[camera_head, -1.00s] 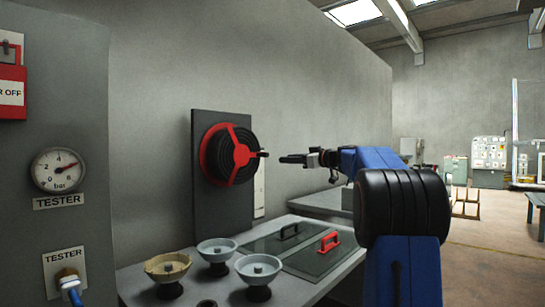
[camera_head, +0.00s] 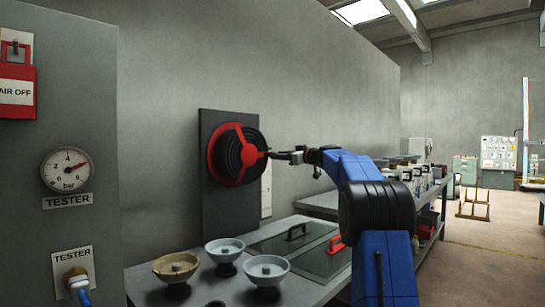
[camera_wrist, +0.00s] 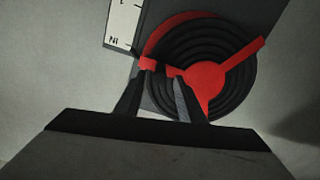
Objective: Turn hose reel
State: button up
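The hose reel is a coil of black hose with a red three-spoked wheel (camera_head: 246,156), mounted on an upright dark panel (camera_head: 212,200). In the wrist view the red hub (camera_wrist: 206,76) and coil fill the upper middle. My gripper (camera_head: 276,155) is at the reel's right side, level with the hub, at the outer end of a spoke. In the wrist view the two fingers of my gripper (camera_wrist: 161,72) stand apart, their tips by the left-pointing red spoke. The crank handle is hard to make out there, and I cannot tell whether the fingers touch it.
A gauge cabinet (camera_head: 85,150) stands at the left. A loaded bench (camera_head: 320,203) runs behind my arm. Open floor lies right.

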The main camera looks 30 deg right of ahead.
jog(key=shift+x, duration=2.4)
grip_shut()
